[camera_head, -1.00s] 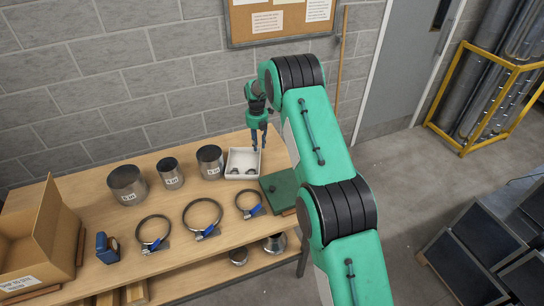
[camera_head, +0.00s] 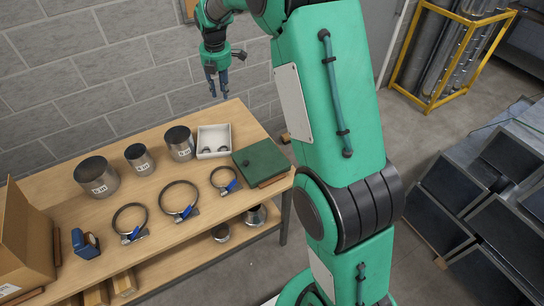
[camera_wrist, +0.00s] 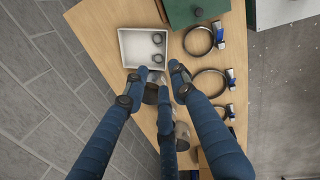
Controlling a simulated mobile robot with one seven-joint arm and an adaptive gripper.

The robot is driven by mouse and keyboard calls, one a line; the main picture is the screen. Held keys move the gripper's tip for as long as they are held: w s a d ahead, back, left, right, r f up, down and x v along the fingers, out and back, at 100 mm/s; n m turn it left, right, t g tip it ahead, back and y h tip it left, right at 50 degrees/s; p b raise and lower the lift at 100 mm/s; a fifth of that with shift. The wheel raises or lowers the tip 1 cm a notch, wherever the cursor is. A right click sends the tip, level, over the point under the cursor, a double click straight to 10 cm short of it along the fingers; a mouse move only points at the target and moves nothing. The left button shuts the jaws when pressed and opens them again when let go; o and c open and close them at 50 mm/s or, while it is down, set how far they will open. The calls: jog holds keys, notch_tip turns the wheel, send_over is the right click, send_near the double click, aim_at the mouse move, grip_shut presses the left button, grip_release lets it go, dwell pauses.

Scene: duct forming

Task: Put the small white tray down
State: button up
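The small white tray (camera_head: 212,132) stands flat on the wooden table near its back right part, with small dark rings inside. It also shows in the wrist view (camera_wrist: 133,48), upper middle, with two rings along one side. My gripper (camera_head: 217,91) is above and behind the tray, clear of it, with fingers pointing down. In the wrist view my gripper (camera_wrist: 155,80) has its blue fingers spread apart, with nothing held between them.
Three metal cans, including one (camera_head: 179,143), stand left of the tray. A green block (camera_head: 262,160) lies close on its right. Several ring clamps (camera_head: 178,200) lie in front. A cardboard box (camera_head: 25,245) is at left. A brick wall rises behind.

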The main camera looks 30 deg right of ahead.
jog(key=s+a+r+m+t, duration=0.1)
jog(key=s+a+r+m, duration=0.1)
jog(key=s+r+m, duration=0.55)
jog(key=s+a+r+m+t, duration=0.1)
jog(key=s+a+r+m, duration=0.15)
jog(key=s+r, duration=0.95)
jog(key=s+f+m, duration=0.1)
jog(key=s+m, duration=0.3)
jog(key=s, duration=0.5)
jog(key=s+a+f+m+t, duration=0.1)
jog(key=s+m, duration=0.3)
jog(key=s, duration=0.6)
jog(key=s+f+m+t, duration=0.1)
jog(key=s+m, duration=0.3)
jog(key=s, duration=0.6)
jog(key=shift+a+f, duration=0.4)
jog(key=shift+f, duration=0.4)
jog(key=shift+c, duration=1)
jog(key=shift+w, duration=0.1)
